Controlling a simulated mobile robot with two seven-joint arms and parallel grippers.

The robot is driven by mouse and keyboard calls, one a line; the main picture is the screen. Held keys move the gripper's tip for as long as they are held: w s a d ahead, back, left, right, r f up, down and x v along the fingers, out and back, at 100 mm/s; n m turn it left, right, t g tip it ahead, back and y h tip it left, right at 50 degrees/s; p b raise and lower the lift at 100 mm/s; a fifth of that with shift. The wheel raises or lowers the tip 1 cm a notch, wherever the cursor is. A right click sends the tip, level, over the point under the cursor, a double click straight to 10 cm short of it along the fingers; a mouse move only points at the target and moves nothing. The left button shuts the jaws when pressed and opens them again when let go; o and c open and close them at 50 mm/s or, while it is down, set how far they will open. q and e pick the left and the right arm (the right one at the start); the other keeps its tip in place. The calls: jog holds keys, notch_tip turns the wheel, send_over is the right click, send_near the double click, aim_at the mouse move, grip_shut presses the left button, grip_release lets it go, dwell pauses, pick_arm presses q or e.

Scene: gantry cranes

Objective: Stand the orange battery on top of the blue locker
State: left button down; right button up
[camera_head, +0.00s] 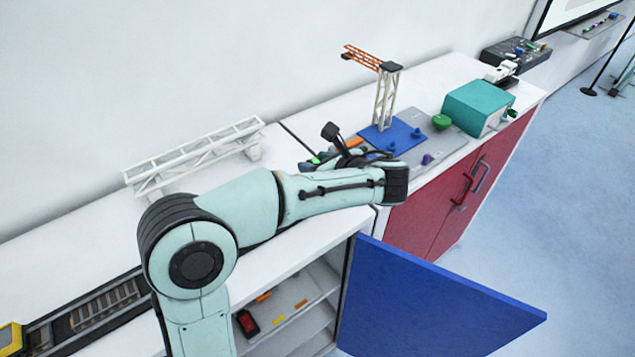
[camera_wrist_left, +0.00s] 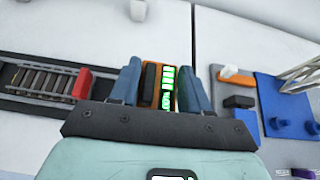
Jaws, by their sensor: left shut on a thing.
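My left gripper (camera_head: 316,160) is mostly hidden behind my own forearm in the head view. In the left wrist view its blue fingers (camera_wrist_left: 162,88) are shut on the orange battery (camera_wrist_left: 149,99), which has a black part and green lit segments. The battery is over the white top of the blue locker (camera_head: 278,238), left of the seam with the neighbouring cabinet. I cannot tell whether its base touches the top. The locker's blue door (camera_head: 430,305) hangs open, showing shelves with small red and orange items. My right gripper is not in view.
A white truss bridge (camera_head: 195,158) stands on the locker top by the wall. A rail track (camera_head: 100,307) lies at left. Right of the seam are a crane model (camera_head: 386,98) on a blue plate, a teal box (camera_head: 478,107) and the red cabinet (camera_head: 425,215).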

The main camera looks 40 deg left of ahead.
pick_arm(q)
notch_tip(320, 180, down, 5)
jog(key=shift+f+b, duration=0.15)
jog(key=shift+b, duration=0.25)
jog(key=shift+f, duration=0.2)
jog(key=c, duration=0.5)
grip_release()
jog(key=shift+d+r, duration=0.1)
jog(key=shift+r, duration=0.2)
jog(key=v, duration=1.1)
jog(key=shift+s+d+r, duration=0.1)
jog(key=shift+d+r, duration=0.15)
jog(key=shift+d, duration=0.05)
